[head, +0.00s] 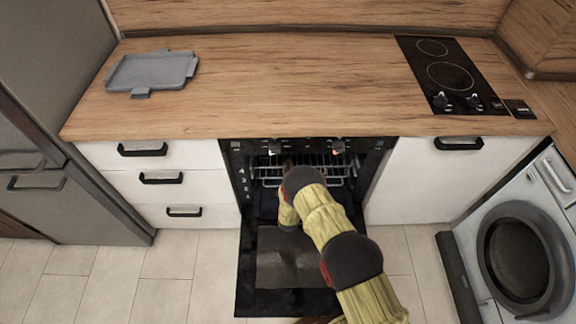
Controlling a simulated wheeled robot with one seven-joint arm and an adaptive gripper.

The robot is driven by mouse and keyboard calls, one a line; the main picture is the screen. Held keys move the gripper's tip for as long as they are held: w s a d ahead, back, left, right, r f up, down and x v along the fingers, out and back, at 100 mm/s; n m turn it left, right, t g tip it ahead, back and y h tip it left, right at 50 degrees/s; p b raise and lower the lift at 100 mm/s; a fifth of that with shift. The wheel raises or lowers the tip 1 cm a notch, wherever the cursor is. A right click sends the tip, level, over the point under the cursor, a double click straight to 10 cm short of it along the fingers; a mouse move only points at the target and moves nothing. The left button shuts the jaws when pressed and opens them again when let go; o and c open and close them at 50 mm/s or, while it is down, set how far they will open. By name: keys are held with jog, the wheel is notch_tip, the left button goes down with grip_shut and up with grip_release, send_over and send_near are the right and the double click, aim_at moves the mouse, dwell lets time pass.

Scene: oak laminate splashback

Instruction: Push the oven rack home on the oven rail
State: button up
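The oven (234,170) stands open below the worktop, with its dark door (262,297) folded down flat toward me. The wire oven rack (335,167) is inside the oven's upper part, level as far as I can see. My yellow arm reaches over the door to the oven mouth and covers the middle and front of the rack. My gripper is hidden behind the arm, so I cannot see its fingers or whether it touches the rack. The rails at the rack's sides are too dark and small to make out.
The wooden worktop (290,85) runs above the oven, with a grey tray (152,72) at left and a black hob (448,75) at right. White drawers (130,165) and a cupboard (425,180) flank the oven. A washing machine (525,240) stands at right, a fridge (60,130) at left.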

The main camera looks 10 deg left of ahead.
jog(key=shift+s, duration=0.1)
jog(key=v, duration=1.1)
jog(key=shift+s, duration=0.35)
jog(key=shift+d, duration=0.1)
